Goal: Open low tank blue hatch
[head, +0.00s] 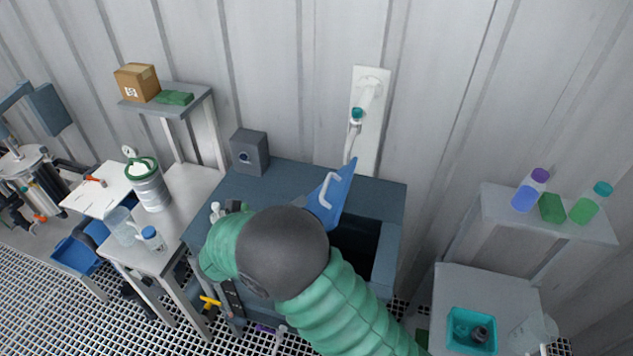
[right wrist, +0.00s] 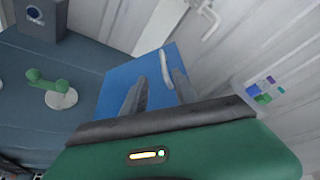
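The blue hatch (head: 333,198) stands raised and tilted on the dark blue low tank (head: 380,195). A dark opening (head: 357,243) shows beside it. The hatch has a pale handle (head: 326,188) on its face. In the right wrist view, the hatch (right wrist: 115,88) lies ahead of my right gripper (right wrist: 160,80). Its two grey fingers are apart, with the handle (right wrist: 166,68) showing between them; nothing appears clamped. In the head view my green arm and dark joint hide most of that gripper and part of the tank front. My left gripper is not in view.
A grey box (head: 250,152) sits on the tank's back left corner. A white wall panel with a pipe (head: 368,105) rises behind. A side table with a can (head: 147,185) stands left. A shelf with bottles (head: 530,190) and a teal tray (head: 471,331) are right.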

